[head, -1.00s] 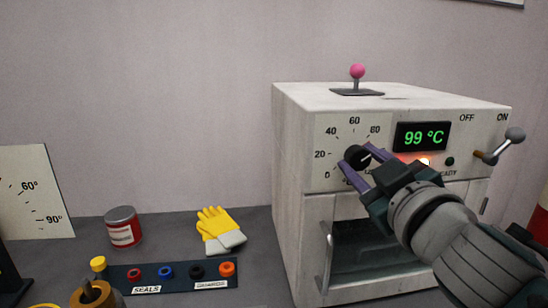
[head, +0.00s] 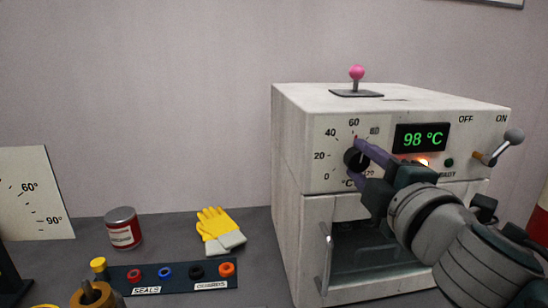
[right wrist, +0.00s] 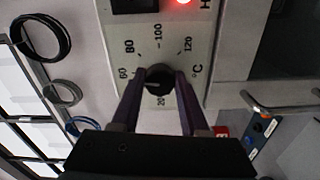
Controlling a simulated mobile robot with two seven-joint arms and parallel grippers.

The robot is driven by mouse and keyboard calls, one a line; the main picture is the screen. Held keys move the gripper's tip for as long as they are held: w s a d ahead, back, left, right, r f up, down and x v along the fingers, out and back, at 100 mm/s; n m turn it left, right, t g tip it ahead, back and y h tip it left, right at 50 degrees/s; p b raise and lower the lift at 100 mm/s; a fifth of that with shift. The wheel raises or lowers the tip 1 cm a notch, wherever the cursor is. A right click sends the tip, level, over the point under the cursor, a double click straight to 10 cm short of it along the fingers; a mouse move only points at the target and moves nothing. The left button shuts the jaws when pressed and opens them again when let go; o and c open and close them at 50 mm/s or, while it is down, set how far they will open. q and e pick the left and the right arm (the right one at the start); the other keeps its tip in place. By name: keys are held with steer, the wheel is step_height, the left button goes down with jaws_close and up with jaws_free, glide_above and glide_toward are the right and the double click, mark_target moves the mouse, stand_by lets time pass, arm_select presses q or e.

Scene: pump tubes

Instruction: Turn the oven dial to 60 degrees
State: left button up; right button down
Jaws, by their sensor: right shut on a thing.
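The oven (head: 290,150) is a pale box with a round black dial (head: 353,160) on its front. The printed scale runs from 0 at lower left, with 60 at the top; its right side is partly covered. My right gripper (head: 362,162) reaches in from the right, its purple fingers on the dial. In the right wrist view the dial (right wrist: 159,79) sits between the two fingers. A pale pointer line on it points left, roughly toward the 60, though its exact angle is hard to read. The green display (head: 422,137) reads 98 °C. My left gripper is out of view.
A lever (head: 508,142) stands near ON, right of the display. A pink-knobbed lever (head: 357,75) is on top of the oven. Yellow gloves (head: 215,228), a red can (head: 123,228) and a seal rack (head: 180,274) lie left of the oven.

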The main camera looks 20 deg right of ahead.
steer(key=shift+n, duration=0.6)
steer(key=shift+c, duration=2.1)
jaws_free()
steer(key=b+v, duration=0.1)
steer(key=v, duration=0.9)
steer(key=shift+b, duration=0.35)
steer(key=shift+d, duration=0.1)
